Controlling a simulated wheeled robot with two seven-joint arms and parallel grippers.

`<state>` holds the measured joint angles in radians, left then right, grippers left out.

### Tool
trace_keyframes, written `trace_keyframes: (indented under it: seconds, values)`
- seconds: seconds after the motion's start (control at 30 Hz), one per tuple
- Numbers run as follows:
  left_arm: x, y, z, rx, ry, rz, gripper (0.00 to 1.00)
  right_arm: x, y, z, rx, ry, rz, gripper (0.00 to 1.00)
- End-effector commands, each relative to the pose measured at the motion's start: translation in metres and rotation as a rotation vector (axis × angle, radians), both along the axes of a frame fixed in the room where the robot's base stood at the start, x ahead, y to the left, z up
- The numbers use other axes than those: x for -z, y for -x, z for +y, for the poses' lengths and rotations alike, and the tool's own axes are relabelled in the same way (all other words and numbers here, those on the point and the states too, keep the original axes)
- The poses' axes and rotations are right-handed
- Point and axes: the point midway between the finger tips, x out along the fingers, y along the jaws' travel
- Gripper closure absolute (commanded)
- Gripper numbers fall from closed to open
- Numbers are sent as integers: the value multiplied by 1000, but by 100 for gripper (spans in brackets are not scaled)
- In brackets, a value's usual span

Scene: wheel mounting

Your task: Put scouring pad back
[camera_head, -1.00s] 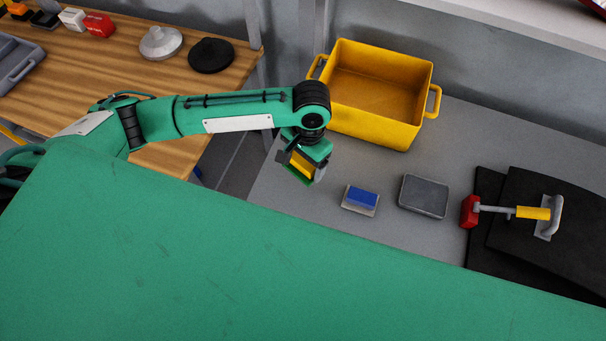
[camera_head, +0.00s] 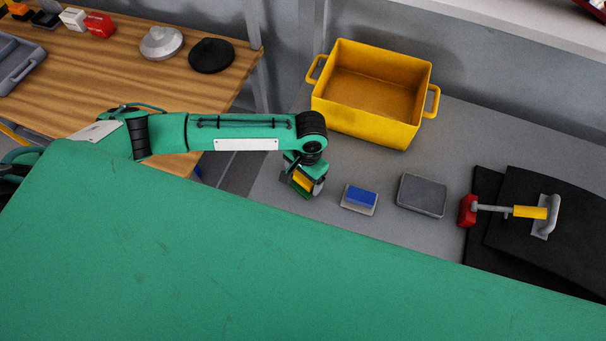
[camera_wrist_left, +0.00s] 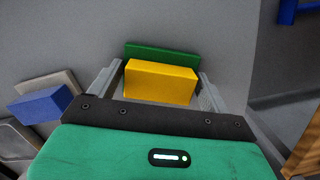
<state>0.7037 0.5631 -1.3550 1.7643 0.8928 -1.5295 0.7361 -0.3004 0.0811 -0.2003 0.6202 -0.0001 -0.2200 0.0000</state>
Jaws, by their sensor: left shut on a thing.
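The scouring pad (camera_head: 302,181) is a yellow block with a green layer. In the left wrist view the yellow side of the pad (camera_wrist_left: 160,83) faces the camera and the green layer lies behind it. My left gripper (camera_head: 304,180) is shut on the pad, with one finger at each end. The gripper is low by the left part of the grey table (camera_head: 270,184), left of the blue block. I cannot tell whether the pad touches the table. My right gripper is not in view.
A blue block (camera_head: 361,197) on a pale base lies right of my gripper. Beyond it are a grey box (camera_head: 422,195), a red-headed hammer (camera_head: 467,210) and black mats (camera_head: 570,215). A yellow crate (camera_head: 365,125) stands behind. A wooden table (camera_head: 110,75) is at left.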

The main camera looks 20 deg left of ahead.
Motion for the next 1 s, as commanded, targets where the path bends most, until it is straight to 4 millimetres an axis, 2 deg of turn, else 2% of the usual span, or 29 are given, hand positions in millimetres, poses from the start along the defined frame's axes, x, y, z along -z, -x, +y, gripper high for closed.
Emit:
trace_keyframes:
  seconds: [0.03, 0.1, 0.13, 0.47, 0.57, 0.8, 1.0]
  values:
    - [1, 0, 0, 0, 0, 0, 17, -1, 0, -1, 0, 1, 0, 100]
    - [1, 0, 0, 0, 0, 0, 3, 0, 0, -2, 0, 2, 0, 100]
    - [1, 0, 0, 0, 0, 0, 0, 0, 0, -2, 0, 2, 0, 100]
    - [-6, 0, 0, 1, 0, 0, 0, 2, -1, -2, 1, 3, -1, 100]
    - [-20, -2, -1, 2, 1, -2, 0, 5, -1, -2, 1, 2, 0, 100]
    - [-73, -9, -4, 2, 2, -4, 0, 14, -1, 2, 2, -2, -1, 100]
    - [-107, -12, -6, 0, 2, -1, 0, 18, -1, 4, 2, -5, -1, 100]
